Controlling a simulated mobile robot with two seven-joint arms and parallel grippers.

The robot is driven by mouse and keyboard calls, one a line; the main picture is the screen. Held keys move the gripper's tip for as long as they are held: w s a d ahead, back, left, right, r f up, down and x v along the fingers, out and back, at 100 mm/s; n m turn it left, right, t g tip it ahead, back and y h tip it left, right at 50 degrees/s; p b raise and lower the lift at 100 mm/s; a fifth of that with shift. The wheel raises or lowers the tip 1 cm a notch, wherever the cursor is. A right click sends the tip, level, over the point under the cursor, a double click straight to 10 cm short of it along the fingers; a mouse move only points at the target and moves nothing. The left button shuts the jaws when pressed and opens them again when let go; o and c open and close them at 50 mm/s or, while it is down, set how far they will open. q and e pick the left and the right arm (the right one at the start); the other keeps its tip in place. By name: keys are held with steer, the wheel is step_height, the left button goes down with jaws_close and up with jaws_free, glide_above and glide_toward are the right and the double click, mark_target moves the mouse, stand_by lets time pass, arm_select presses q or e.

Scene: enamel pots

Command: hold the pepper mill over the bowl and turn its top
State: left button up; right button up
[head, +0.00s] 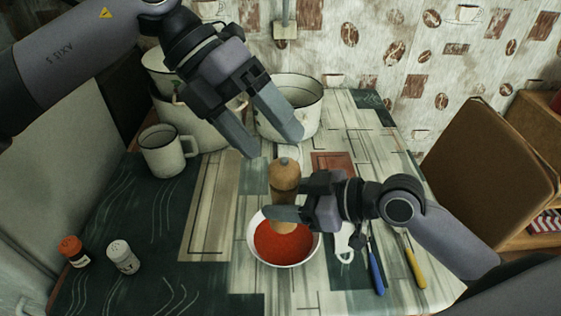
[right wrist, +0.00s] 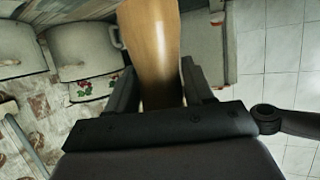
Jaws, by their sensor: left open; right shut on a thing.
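The wooden pepper mill (head: 285,177) is upright over the bowl (head: 253,252), which is white and holds red soup or sauce. My right gripper (head: 284,214) is shut on the mill's lower body. The mill's bottom end shows just under the fingers, in front of the red contents. In the right wrist view the mill (right wrist: 150,50) stands between the fingers of my right gripper (right wrist: 155,88). My left gripper (head: 272,132) is open and empty, above and just behind the mill's knob, its fingers pointing down. I cannot tell the exact gap to the knob.
An enamel pot (head: 300,115) stands behind the mill, with a larger pot (head: 200,125) at its left. An enamel mug (head: 167,152) and two shakers, one red-capped (head: 74,250) and one white (head: 122,257), are at the left. Blue-handled (head: 376,275) and yellow-handled (head: 414,268) utensils lie right of the bowl.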

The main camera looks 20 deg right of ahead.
mark_target(280, 163)
arm_select(q)
steer(key=d+f+m+t, duration=0.1)
steer(key=f+m, duration=0.1)
steer(key=m, duration=0.1)
steer(key=w+d+f+m+t+y, duration=0.1)
steer(key=f+m+t, duration=0.1)
steer(key=f+m, duration=0.1)
steer(key=d+f+m+t+y, duration=0.1)
steer(key=f+m+t, duration=0.1)
steer(key=f+m, duration=0.1)
steer(key=shift+w+f, duration=0.25)
steer(key=shift+w, duration=0.15)
stand_by(0.4)
steer(key=c, duration=1.1)
